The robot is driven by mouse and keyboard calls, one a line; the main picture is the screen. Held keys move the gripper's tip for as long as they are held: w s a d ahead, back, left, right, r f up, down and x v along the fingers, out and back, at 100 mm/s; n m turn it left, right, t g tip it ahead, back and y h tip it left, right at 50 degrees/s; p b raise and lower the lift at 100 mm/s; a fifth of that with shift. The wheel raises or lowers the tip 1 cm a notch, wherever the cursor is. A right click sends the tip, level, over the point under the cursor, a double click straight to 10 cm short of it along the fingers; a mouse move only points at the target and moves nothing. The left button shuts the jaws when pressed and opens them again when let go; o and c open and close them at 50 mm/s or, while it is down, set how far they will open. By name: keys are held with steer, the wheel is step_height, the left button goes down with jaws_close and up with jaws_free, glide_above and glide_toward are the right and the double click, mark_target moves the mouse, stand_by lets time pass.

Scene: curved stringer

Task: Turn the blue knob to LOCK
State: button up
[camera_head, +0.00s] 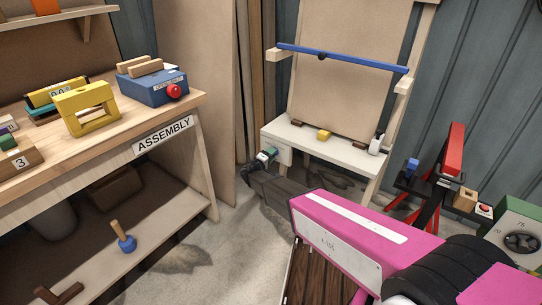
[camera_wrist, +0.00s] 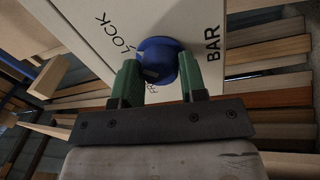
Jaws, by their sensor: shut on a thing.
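The blue knob (camera_wrist: 157,58) sits on a white panel (camera_wrist: 150,16) in the wrist view. LOCK is printed to its upper left and BAR to its right. Another label below the knob, starting "FR", is mostly hidden. My gripper (camera_wrist: 158,72) has its green fingers on either side of the knob and is shut on it. In the head view my gripper (camera_head: 265,156) is against the white box (camera_head: 284,154) at the stand's left front, and the knob is hidden.
The assembly bench (camera_head: 170,115) is at left. A red-and-black stand (camera_head: 450,160) is at right. Concrete floor (camera_head: 190,260) is open between.

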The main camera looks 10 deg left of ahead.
steer(key=shift+m, duration=0.3)
steer(key=o, duration=0.9)
steer(key=v, duration=1)
steer(key=shift+s+a, duration=0.2)
steer(key=shift+s, duration=0.15)
